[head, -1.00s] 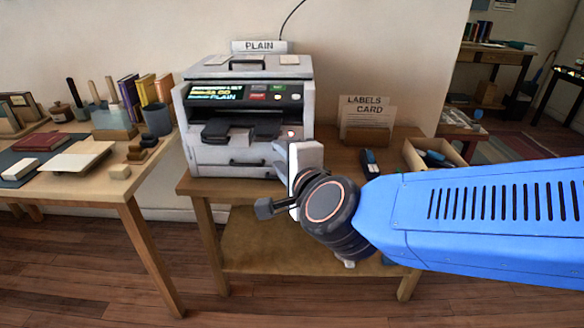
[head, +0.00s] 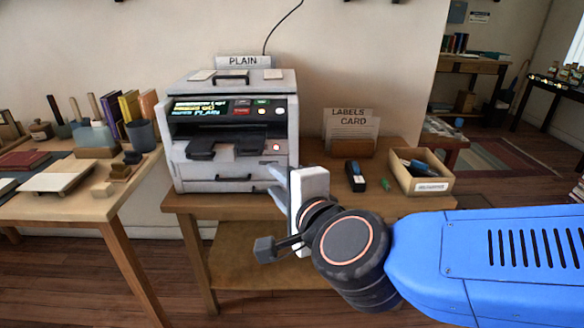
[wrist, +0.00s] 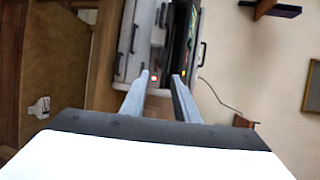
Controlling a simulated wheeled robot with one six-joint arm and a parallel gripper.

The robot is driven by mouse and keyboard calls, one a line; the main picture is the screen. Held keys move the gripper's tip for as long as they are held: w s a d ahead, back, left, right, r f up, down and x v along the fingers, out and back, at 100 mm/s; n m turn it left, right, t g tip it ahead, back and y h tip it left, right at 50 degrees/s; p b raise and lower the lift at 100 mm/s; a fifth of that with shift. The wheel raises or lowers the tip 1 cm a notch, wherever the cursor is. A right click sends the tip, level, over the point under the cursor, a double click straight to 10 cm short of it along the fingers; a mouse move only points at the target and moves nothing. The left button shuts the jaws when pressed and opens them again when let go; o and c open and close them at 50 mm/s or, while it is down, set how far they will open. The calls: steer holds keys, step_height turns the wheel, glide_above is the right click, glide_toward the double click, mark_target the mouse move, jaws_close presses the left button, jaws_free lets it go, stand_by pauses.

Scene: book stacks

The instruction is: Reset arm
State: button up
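My gripper (head: 277,183) is in front of the right front corner of the printer (head: 232,160), at the end of my blue arm. In the wrist view its two grey fingers (wrist: 158,90) stand apart with nothing between them, pointing toward the printer (wrist: 150,45). The gripper looks clear of the printer, with a small gap that is hard to judge. The printer has a lit display and a sign reading PLAIN (head: 243,62) on top.
On the printer table stand a LABELS CARD holder (head: 350,148), a dark blue device (head: 355,176), a small green item (head: 386,185) and an open box (head: 434,186). The left table (head: 100,205) holds books, a dark cup (head: 140,134) and blocks. Wood floor is clear in front.

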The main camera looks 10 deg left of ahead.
steer(key=w+d+f+n+g+h, duration=0.1)
steer(key=w+d+f+n+g, duration=0.15)
steer(key=d+n, duration=0.45)
steer(key=w+d+f+n+g+h, duration=0.1)
steer(key=d+f+n, duration=0.15)
steer(key=d, duration=0.85)
steer(key=s+d+f+g+h, duration=0.1)
steer(key=s+d+f+h, duration=0.1)
steer(key=d, duration=0.6)
steer(key=s+d+f+n+g+h, duration=0.1)
steer(key=s+d+f+h, duration=0.2)
steer(key=s+d+f, duration=0.2)
steer(key=s+d+f+n+g+h, duration=0.1)
steer(key=s+d+f+g+h, duration=0.1)
steer(key=d, duration=0.9)
steer(key=shift+s+d+f, duration=0.2)
steer(key=shift+s+f, duration=0.7)
steer(key=shift+s, duration=0.15)
steer(key=shift+c, duration=0.7)
jaws_close()
